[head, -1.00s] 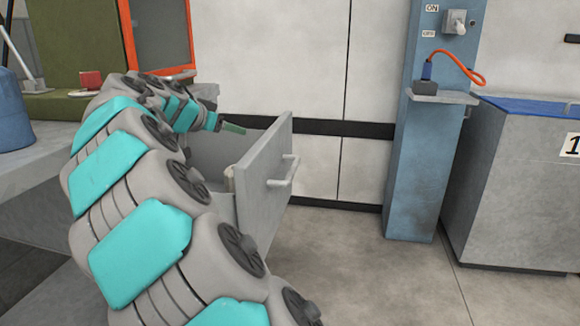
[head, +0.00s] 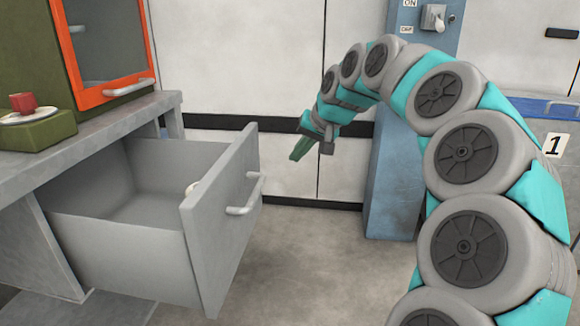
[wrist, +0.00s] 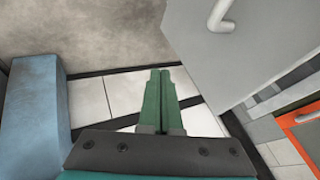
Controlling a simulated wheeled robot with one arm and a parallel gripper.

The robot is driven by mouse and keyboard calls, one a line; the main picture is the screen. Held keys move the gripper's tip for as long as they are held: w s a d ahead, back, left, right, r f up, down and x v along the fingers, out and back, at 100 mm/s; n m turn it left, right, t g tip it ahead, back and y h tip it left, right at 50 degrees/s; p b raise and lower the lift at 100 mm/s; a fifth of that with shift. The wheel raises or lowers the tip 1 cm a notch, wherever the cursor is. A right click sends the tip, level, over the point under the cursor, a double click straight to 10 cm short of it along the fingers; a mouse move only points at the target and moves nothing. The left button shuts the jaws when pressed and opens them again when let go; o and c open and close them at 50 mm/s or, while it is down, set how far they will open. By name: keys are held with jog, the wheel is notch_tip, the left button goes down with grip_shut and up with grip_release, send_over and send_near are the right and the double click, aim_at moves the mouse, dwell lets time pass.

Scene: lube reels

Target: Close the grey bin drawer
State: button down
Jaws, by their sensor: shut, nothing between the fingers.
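The grey bin drawer (head: 130,262) stands pulled out from under the grey counter at the left in the head view. Its front panel (head: 222,222) carries a light bar handle (head: 246,196), and a small pale thing shows just inside the panel. My gripper (head: 303,148) is to the right of the drawer front, apart from it, with its green fingers pointing down and left. In the wrist view the green fingers (wrist: 160,84) are together and empty. The drawer front (wrist: 265,50) with part of its handle (wrist: 219,16) shows at the upper right there.
An orange-framed cabinet (head: 110,92) and a red cup (head: 22,102) on a plate are at the left. A blue post (head: 392,190) stands behind my arm, and a grey bin marked 1 (head: 553,146) is at the right. The floor before the drawer (head: 310,265) is clear.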

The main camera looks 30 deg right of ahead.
jog(key=w+a+f+p, duration=0.1)
jog(key=w+a+f, duration=0.4)
jog(key=w+f, duration=0.3)
dwell(0.4)
jog(key=shift+w+a+p, duration=0.1)
jog(key=shift+p, duration=0.2)
